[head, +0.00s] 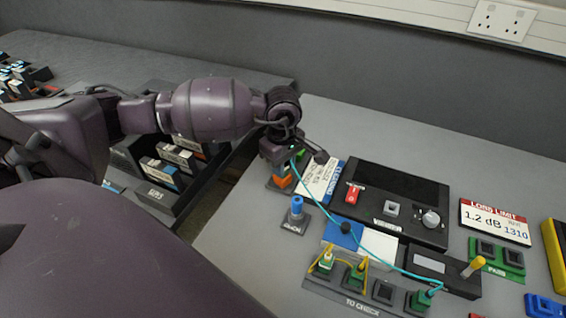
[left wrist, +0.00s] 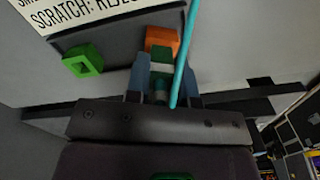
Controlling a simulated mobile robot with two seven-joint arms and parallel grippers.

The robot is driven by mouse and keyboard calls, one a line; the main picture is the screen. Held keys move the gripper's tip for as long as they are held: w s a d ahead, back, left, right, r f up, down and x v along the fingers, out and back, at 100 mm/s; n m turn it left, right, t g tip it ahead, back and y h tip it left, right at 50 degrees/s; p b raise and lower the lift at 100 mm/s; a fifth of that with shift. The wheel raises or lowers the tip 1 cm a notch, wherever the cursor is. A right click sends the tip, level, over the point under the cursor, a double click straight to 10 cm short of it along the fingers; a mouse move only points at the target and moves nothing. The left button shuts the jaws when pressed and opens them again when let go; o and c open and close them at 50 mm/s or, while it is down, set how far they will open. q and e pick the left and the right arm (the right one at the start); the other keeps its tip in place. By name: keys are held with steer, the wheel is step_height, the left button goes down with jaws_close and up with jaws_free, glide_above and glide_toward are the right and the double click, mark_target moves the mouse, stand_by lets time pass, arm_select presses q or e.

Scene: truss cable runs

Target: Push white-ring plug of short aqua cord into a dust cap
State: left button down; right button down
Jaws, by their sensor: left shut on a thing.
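My left gripper (head: 285,156) is shut on a green plug at one end of the aqua cord (head: 316,201). In the left wrist view, the green plug (left wrist: 160,56) with a pale band sits between the fingers (left wrist: 161,74), and the cord (left wrist: 184,52) rises beside it. An orange dust cap (left wrist: 162,38) is straight ahead of the plug; it also shows in the head view (head: 283,181) below the gripper. I cannot tell whether plug and cap touch. A green square cap (left wrist: 83,60) lies to the left.
The check tray (head: 350,301) also holds yellow-corded plugs. Dark bins (head: 157,190) are left of the grey bench.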

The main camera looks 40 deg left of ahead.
steer(key=shift+s+a+f, duration=0.1)
steer(key=shift+s+f, duration=0.15)
steer(key=shift+s, duration=0.05)
steer(key=shift+w+a+r, duration=0.1)
steer(key=shift+w, duration=0.2)
arm_select(q)
steer(key=c, duration=0.9)
jaws_free()
steer(key=shift+f, duration=0.1)
arm_select(e)
steer(key=shift+w+r, duration=0.1)
steer(key=shift+d, duration=0.2)
steer(key=shift+s+f, duration=0.2)
steer(key=shift+s, duration=0.2)
